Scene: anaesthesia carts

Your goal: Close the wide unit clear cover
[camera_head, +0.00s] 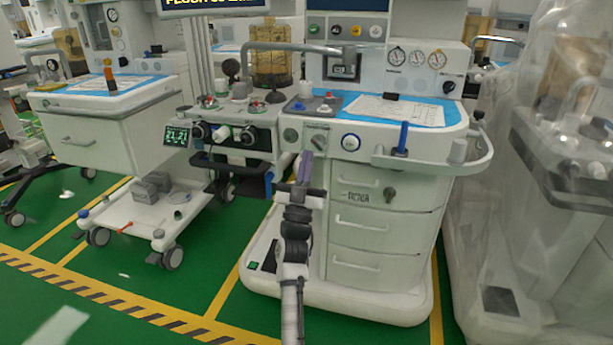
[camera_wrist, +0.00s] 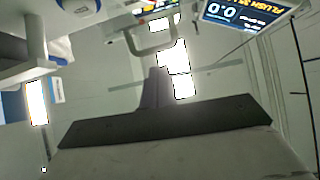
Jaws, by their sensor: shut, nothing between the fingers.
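The centre anaesthesia unit (camera_head: 385,240) is a wide white cart with drawers, a blue-edged worktop and gauges on its upper panel. I cannot make out a clear cover on it for certain. The right-hand unit is draped in a clear plastic sheet (camera_head: 480,230). My gripper (camera_head: 305,158) is shut and empty, pointing up in front of the centre unit's control panel, left of the drawers. In the wrist view, its closed fingers (camera_wrist: 155,80) rise above the dark gripper body, with a grey bar handle (camera_wrist: 155,38) beyond them. I cannot tell whether the fingers touch anything.
A white cart (camera_head: 110,130) with a blue top stands at the left. A low wheeled base (camera_head: 145,215) sticks out below it. A rail (camera_head: 430,165) juts from the centre unit's right front. Green floor (camera_head: 190,290) is open at the front left. A lit screen (camera_wrist: 235,15) shows in the wrist view.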

